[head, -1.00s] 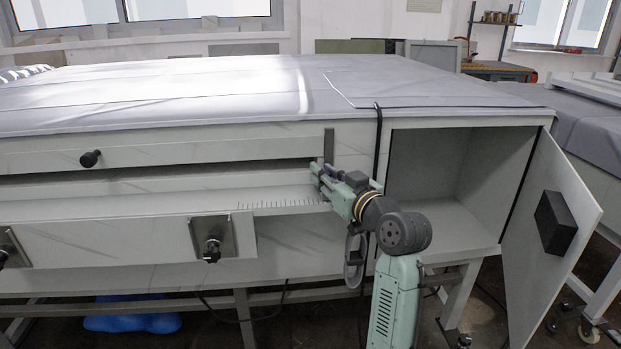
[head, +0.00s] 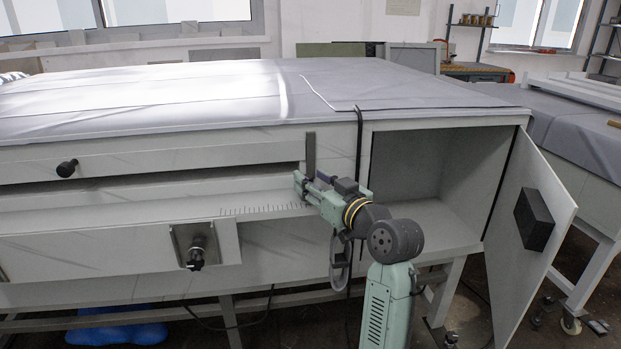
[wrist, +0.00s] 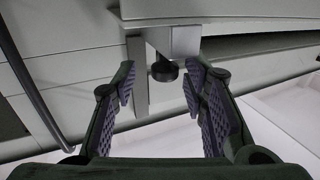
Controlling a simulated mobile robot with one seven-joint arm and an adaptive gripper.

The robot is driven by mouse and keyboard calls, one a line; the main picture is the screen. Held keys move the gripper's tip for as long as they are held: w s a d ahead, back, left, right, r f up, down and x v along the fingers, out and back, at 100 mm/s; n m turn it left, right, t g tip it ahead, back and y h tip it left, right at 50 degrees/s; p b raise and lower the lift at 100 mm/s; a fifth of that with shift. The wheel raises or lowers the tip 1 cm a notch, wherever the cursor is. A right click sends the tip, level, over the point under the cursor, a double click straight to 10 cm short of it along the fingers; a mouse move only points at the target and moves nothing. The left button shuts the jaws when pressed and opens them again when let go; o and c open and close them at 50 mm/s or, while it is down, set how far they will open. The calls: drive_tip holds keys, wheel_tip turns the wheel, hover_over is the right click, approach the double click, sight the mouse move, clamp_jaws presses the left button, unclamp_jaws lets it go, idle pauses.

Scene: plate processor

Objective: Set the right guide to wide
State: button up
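The right guide shows in the head view as a dark upright plate (head: 310,154) at the right end of the long slot in the machine's front. In the wrist view it is a grey bracket (wrist: 138,85) with a black round knob (wrist: 164,70). My gripper (head: 299,184) is at the guide's lower end in the head view. In the wrist view my gripper (wrist: 160,88) is open, with one finger on each side of the knob and a gap to it. A ruled scale (head: 262,209) runs on the ledge left of my gripper.
An open cabinet door (head: 528,235) with a black handle block stands at the right. A black cable (head: 359,150) hangs close to my arm. A black knob (head: 67,168) and a clamp (head: 196,250) are on the front panel to the left.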

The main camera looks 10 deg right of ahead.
drive_tip(key=v, duration=1)
drive_tip(key=shift+s, duration=0.15)
drive_tip(key=shift+d, duration=0.1)
